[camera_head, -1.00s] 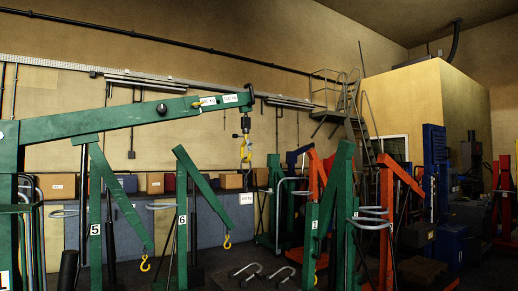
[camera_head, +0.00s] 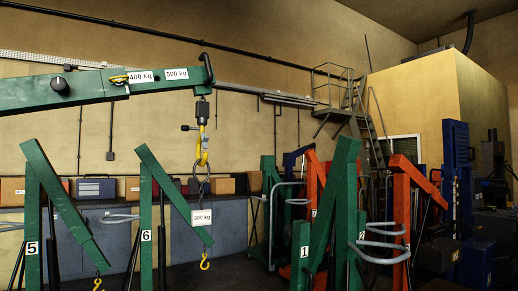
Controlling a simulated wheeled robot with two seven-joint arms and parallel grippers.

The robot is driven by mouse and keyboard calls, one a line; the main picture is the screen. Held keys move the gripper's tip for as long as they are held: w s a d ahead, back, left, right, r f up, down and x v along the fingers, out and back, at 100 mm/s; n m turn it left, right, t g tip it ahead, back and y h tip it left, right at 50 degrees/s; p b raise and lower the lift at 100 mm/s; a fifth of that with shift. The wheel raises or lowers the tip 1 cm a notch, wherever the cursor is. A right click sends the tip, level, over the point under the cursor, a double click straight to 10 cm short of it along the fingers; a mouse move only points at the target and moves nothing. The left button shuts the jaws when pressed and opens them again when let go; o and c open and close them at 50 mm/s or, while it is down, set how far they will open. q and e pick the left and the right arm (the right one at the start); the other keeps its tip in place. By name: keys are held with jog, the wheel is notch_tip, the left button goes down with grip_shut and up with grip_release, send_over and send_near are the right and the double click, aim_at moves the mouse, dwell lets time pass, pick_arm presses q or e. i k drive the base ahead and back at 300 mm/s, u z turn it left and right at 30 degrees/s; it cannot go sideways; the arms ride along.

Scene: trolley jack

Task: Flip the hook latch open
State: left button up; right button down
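A yellow hook (camera_head: 202,148) hangs from the end of a green crane boom (camera_head: 100,88), below a dark fitting (camera_head: 202,112). A grey ring or shackle (camera_head: 202,173) hangs in the hook. The latch is too small to make out, so I cannot tell whether it is open or shut. A white plate marked 300 kg (camera_head: 202,216) shows straight below the ring. Neither of my grippers is in view.
Green cranes numbered 5 (camera_head: 32,215) and 6 (camera_head: 146,220) stand below the boom. More green cranes (camera_head: 325,220) and a red one (camera_head: 403,210) stand to the right. Metal stairs (camera_head: 365,125) and a blue lift column (camera_head: 457,185) are behind.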

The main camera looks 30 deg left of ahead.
aim_at(205, 139)
jog(key=u, duration=0.4)
jog(key=i, duration=1.4)
jog(key=u, duration=1.7)
jog(key=i, duration=0.6)
jog(key=u, duration=0.55)
